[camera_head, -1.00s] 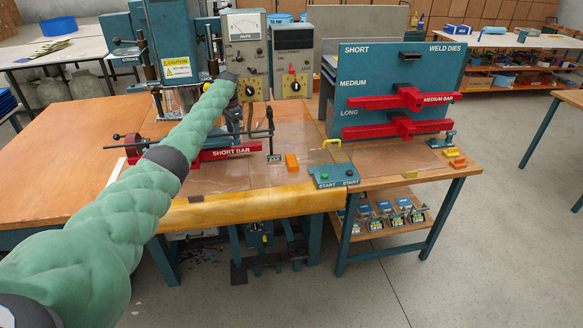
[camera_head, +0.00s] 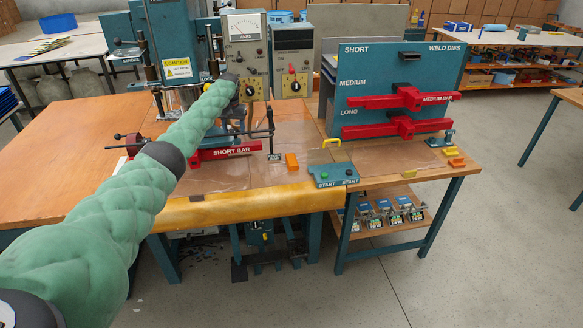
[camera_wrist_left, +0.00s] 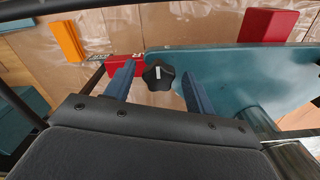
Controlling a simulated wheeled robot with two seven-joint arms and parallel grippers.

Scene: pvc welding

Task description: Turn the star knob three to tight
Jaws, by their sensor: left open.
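A black star knob (camera_wrist_left: 157,80) with a pale mark on top shows in the left wrist view, at the edge of a teal machine part (camera_wrist_left: 235,70). My left gripper (camera_wrist_left: 159,70) is open. Its two blue fingers lie on either side of the knob, with a visible gap on both sides; I cannot tell whether the tips reach down to its height. In the head view my left arm reaches to the welding machine (camera_head: 175,45), and its forearm hides most of the gripper and the knob. My right gripper is in neither view.
The red short bar (camera_head: 225,152) lies below the machine head. An orange block (camera_head: 291,162) and the start-button box (camera_head: 333,175) are on the table to the right. A die rack (camera_head: 405,75) with red bars stands further right. A dark post (camera_head: 271,130) is close to the arm.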

